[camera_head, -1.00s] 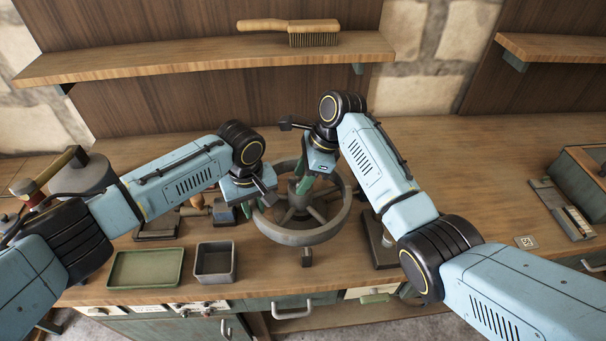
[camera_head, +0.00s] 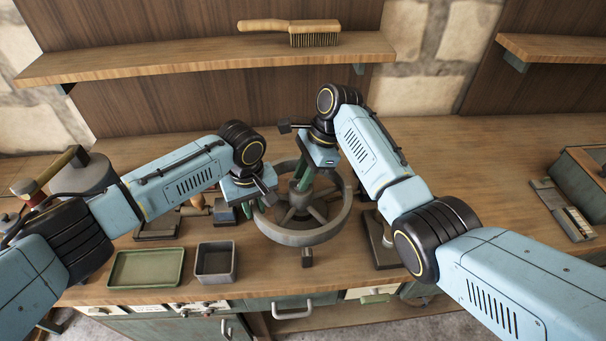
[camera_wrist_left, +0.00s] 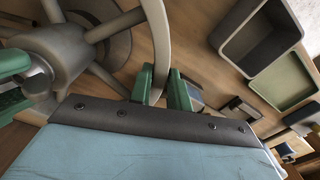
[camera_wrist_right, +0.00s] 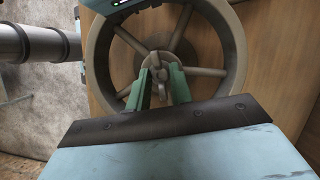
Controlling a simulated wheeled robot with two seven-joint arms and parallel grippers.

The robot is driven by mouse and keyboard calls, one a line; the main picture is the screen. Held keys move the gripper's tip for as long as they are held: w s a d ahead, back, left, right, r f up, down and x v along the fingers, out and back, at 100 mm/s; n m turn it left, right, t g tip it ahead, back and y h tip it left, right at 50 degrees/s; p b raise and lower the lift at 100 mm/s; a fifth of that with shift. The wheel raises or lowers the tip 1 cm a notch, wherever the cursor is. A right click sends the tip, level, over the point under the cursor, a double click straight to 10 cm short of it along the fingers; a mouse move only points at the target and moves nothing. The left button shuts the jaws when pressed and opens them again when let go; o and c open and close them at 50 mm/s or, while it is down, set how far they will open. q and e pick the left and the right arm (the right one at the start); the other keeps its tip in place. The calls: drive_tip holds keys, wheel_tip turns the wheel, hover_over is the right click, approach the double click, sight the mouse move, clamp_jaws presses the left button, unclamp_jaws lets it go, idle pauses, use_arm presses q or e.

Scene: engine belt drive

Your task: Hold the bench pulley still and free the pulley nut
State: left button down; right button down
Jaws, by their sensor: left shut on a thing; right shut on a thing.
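The bench pulley (camera_head: 300,237) is a large grey spoked wheel lying flat above the bench. My left gripper (camera_head: 254,201) is at its left rim. In the left wrist view, its green fingers (camera_wrist_left: 163,88) are shut on the rim (camera_wrist_left: 160,40), one on each side. My right gripper (camera_head: 302,182) points down at the hub from above. In the right wrist view, its green fingers (camera_wrist_right: 158,90) are shut around the small grey pulley nut (camera_wrist_right: 157,68) at the centre. The nut is mostly hidden between the fingers.
A green tray (camera_head: 146,268) and a grey square bin (camera_head: 216,262) stand at the front left. A dark stand (camera_head: 381,243) is right of the pulley. A brush (camera_head: 290,30) lies on the shelf above. The bench at right is mostly clear.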

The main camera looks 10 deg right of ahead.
drive_tip(key=n+g, duration=0.1)
drive_tip(key=n, duration=0.2)
drive_tip(key=shift+w+n+h, duration=0.1)
drive_tip(key=shift+n+h, duration=0.2)
drive_tip(key=shift+n, duration=0.1)
drive_tip(key=shift+w+a+n+g+h, duration=0.15)
drive_tip(key=shift+n+g+h, duration=0.35)
drive_tip(key=shift+n, duration=1.4)
drive_tip(key=c, duration=1.3)
unclamp_jaws()
drive_tip(key=shift+o, duration=0.2)
drive_tip(key=shift+r, duration=0.1)
wheel_tip(320, 180, up, 10)
drive_tip(key=shift+a, duration=0.1)
